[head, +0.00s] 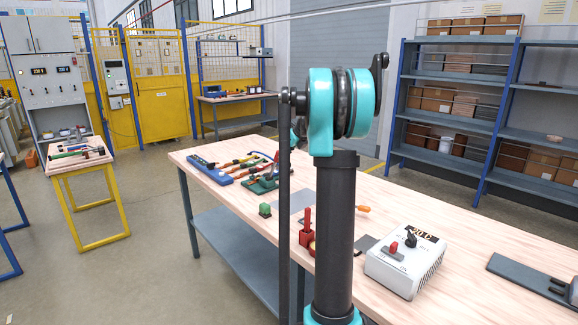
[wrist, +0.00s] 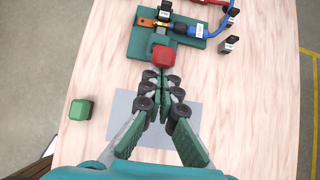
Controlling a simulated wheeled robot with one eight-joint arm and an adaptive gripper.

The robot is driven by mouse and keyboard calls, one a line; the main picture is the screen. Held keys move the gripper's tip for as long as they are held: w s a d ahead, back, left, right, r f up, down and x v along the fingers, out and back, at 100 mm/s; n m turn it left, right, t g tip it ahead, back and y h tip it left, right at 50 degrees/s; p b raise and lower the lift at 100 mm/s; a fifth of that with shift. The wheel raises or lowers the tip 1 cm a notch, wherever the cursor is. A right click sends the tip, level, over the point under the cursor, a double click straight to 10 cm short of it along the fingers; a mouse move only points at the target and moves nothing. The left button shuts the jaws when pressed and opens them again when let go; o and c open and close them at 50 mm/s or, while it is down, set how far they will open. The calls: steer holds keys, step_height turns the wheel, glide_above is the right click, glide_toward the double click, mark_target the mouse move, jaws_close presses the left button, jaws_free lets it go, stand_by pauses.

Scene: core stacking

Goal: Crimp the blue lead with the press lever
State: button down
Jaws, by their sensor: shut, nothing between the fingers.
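In the wrist view my gripper (wrist: 163,82) is shut, its fingertips together and empty. Just past the tips is a red knob (wrist: 163,58), probably the end of the press lever; I cannot tell whether the tips touch it. It covers part of the green press base (wrist: 145,42). The blue lead (wrist: 207,29), with a white label, lies across the base, its copper-coloured end towards the left. In the head view the green press (head: 262,185) stands mid-table, left of my arm. My gripper does not show clearly there.
A green block (wrist: 81,110) lies left of my gripper, beside a grey plate (wrist: 125,103). A blue rack (head: 211,171) with several coloured leads stands at the table's far left. A white control box (head: 405,270) stands on the right. The wood right of my gripper is clear.

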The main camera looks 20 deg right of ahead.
steer(key=w+r, duration=0.1)
steer(key=w+a+g, duration=0.1)
steer(key=shift+w+r, duration=0.4)
steer(key=shift+w+a+r, duration=0.25)
steer(key=shift+w, duration=0.3)
steer(key=shift+w+a+r, duration=0.25)
steer(key=shift+w, duration=0.3)
steer(key=shift+w+a, duration=0.1)
steer(key=s+f+v, duration=0.1)
steer(key=v, duration=1.1)
steer(key=shift+s, duration=0.2)
steer(key=shift+f, duration=0.15)
stand_by(0.5)
